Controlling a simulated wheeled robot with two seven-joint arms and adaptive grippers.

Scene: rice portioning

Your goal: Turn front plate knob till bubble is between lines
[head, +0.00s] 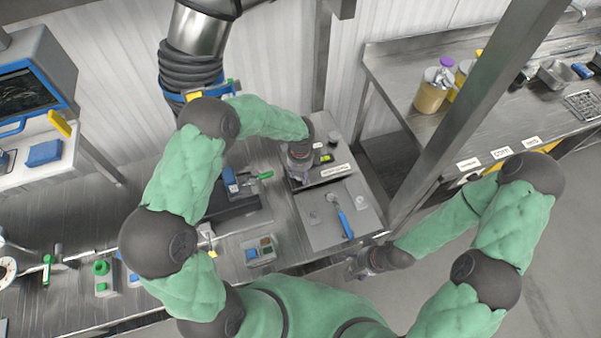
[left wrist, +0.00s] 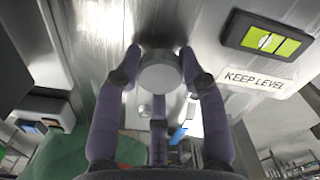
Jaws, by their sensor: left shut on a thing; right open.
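A dark plate (head: 345,158) at the back of the bench carries a small level with a yellow-green vial (head: 326,158) and a label strip. The level also shows in the left wrist view (left wrist: 264,40) above the words KEEP LEVEL. My right gripper (head: 364,266) is open and empty off the bench's front edge.
A grey plate (head: 315,233) with a blue-handled tool (head: 343,220) lies in front of the dark plate. A blue device with a green handle (head: 240,184) stands left. A button box (head: 259,251) is at the front. A metal post (head: 455,130) rises at right.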

